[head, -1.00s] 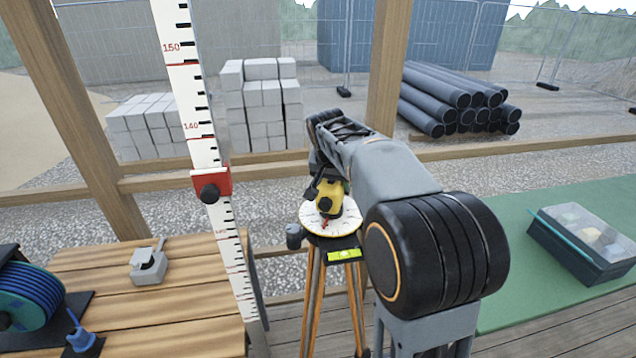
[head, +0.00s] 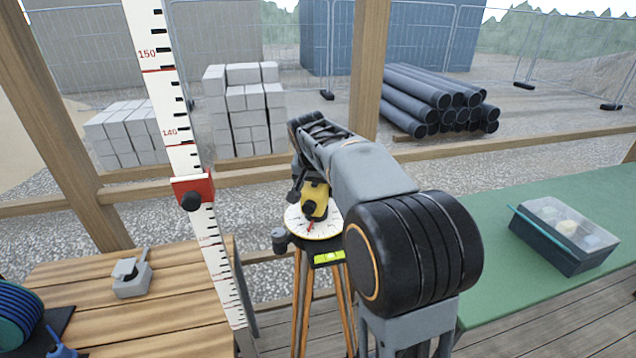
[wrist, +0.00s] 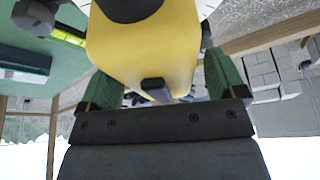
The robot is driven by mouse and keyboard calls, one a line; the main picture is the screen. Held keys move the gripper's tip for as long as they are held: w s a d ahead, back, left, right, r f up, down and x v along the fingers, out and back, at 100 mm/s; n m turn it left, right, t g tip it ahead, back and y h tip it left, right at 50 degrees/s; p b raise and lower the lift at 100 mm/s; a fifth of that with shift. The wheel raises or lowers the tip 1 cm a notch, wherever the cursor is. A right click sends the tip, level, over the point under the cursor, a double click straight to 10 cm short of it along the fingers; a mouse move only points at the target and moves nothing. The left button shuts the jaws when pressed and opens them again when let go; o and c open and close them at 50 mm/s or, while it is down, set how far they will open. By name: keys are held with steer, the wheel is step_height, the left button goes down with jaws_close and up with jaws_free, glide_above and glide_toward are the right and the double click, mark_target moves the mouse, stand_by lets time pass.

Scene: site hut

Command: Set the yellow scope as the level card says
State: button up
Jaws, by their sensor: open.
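The yellow scope (head: 315,198) sits on a white graduated dial (head: 320,230) atop a tripod. A red pointer shows at the dial's front edge; its reading is too small to tell. My gripper (wrist: 163,82) is open, its green fingers on either side of the scope's yellow body in the wrist view. I cannot tell whether they touch it. In the head view my arm hides part of the scope and most of the gripper. A yellow-green bubble level (head: 328,257) is on the tripod head. I cannot make out a level card.
A graduated staff (head: 176,115) with a red slider (head: 192,189) stands left of the tripod. A wooden bench (head: 150,325) at left holds a grey clamp-like piece (head: 131,279) and a blue reel (head: 15,318). A green table (head: 480,222) at right holds a lidded box (head: 565,240).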

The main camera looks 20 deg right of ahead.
steer(key=v, duration=1.3)
steer(key=shift+a+r, duration=0.15)
steer(key=shift+r, duration=0.2)
steer(key=shift+s, duration=0.1)
steer(key=s+a+f+n+y, duration=0.1)
steer(key=s+a+f+n, duration=0.2)
steer(key=s+f, duration=0.6)
steer(key=s+a+f+n+t+y, duration=0.1)
steer(key=s+a+f+n, duration=0.2)
steer(key=s+f, duration=0.6)
step_height(320, 180, down, 2)
steer(key=shift+a+f+n+y, duration=0.25)
steer(key=shift+n+y, duration=0.15)
steer(key=shift+n, duration=0.6)
